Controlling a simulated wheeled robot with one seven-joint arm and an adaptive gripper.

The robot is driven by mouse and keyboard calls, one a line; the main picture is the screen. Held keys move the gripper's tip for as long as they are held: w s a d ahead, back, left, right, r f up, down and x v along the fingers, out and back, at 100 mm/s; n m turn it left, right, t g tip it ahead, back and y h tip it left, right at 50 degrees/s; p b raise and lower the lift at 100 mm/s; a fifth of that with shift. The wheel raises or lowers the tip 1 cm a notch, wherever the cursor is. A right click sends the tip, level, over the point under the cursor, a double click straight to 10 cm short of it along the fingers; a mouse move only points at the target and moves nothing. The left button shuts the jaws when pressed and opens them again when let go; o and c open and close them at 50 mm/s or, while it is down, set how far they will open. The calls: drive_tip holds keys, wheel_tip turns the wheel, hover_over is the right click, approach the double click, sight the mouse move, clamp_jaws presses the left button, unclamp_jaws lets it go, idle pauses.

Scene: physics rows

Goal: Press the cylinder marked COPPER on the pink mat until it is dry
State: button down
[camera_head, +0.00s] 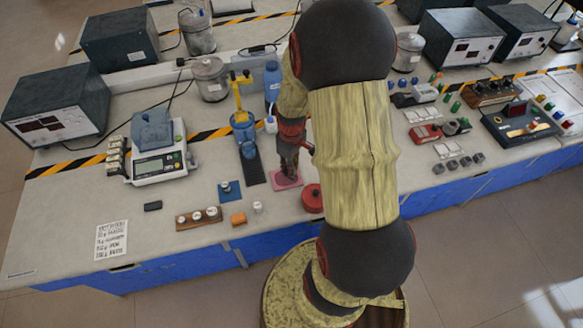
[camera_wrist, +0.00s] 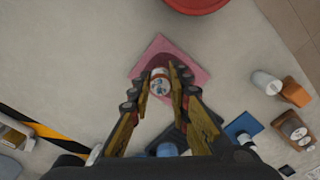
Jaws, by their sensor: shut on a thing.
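My gripper (camera_wrist: 159,78) is shut on a small pale metal cylinder (camera_wrist: 160,87), its end face turned to the wrist camera. The marking on it is too small to read, so I cannot tell if it says COPPER. The pink mat (camera_wrist: 192,65) lies directly beneath the cylinder. I cannot tell whether the cylinder touches the mat. In the head view my gripper (camera_head: 289,164) points down over the pink mat (camera_head: 286,184), and the cylinder is hidden there.
A red round lidded thing (camera_head: 313,198) stands right of the mat. A blue mat (camera_head: 229,191), a wooden rack (camera_head: 199,218) with several cylinders, an orange block (camera_head: 238,219) and a lone cylinder (camera_head: 258,207) are to the left. A scale (camera_head: 160,166) stands further left.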

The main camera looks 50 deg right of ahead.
drive_tip(key=shift+f, duration=0.7)
idle(1.3)
drive_tip(key=shift+w+a+r+p, duration=0.15)
drive_tip(key=shift+r+p, duration=0.1)
drive_tip(key=shift+r, duration=0.15)
drive_tip(key=shift+w+a+r+p, duration=0.1)
drive_tip(key=shift+r+p, duration=0.1)
drive_tip(key=shift+r, duration=0.15)
drive_tip(key=shift+s+f, duration=0.1)
drive_tip(key=shift+f, duration=0.65)
idle(1.7)
drive_tip(key=shift+r, duration=0.1)
drive_tip(key=shift+s+d+r+p, duration=0.1)
drive_tip(key=shift+d+r+p, duration=0.1)
drive_tip(key=shift+r, duration=0.15)
drive_tip(key=shift+d+r+p, duration=0.1)
drive_tip(key=shift+r+p, duration=0.1)
drive_tip(key=shift+r, duration=0.1)
